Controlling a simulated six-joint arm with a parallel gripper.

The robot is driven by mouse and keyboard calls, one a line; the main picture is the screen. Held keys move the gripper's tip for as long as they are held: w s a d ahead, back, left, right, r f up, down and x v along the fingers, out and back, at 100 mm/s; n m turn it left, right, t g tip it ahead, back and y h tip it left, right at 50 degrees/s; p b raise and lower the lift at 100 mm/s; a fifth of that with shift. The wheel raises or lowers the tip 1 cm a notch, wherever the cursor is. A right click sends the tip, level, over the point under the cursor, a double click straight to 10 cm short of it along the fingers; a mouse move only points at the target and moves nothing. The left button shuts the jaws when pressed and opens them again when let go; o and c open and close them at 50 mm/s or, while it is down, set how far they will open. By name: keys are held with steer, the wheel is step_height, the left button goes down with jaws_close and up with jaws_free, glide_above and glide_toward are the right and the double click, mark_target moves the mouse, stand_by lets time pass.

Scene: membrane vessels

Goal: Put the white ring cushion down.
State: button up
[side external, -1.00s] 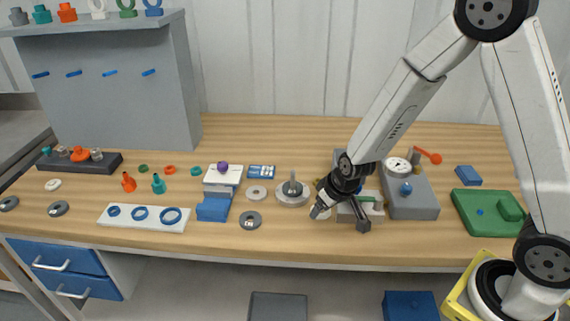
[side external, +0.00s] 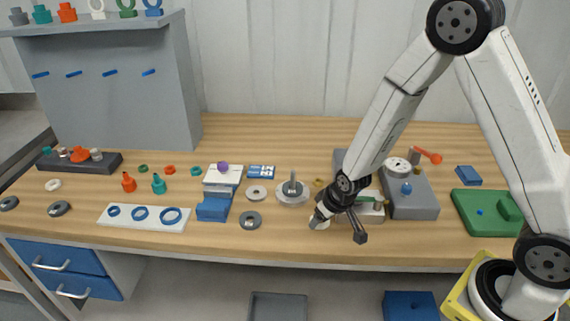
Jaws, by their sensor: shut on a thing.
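My gripper (side external: 321,215) is low over the front part of the wooden table, right of the middle, its tip pointing down and left. It is shut on the white ring cushion (side external: 320,224), which shows as a small pale patch at the tip. The jaws hide most of the cushion, and I cannot tell whether it touches the table.
Behind and right of my gripper stand a pale block with a green bar (side external: 369,196) and a grey block (side external: 415,203). A round metal base with an upright pin (side external: 292,198) and a dark grey ring (side external: 250,220) are to the left. The table's front edge is close.

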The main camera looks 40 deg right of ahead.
steer(key=shift+f, duration=1.2)
steer(key=shift+f, duration=0.15)
steer(key=o, duration=1.1)
steer(key=shift+v, duration=3.8)
steer(key=shift+s, duration=0.1)
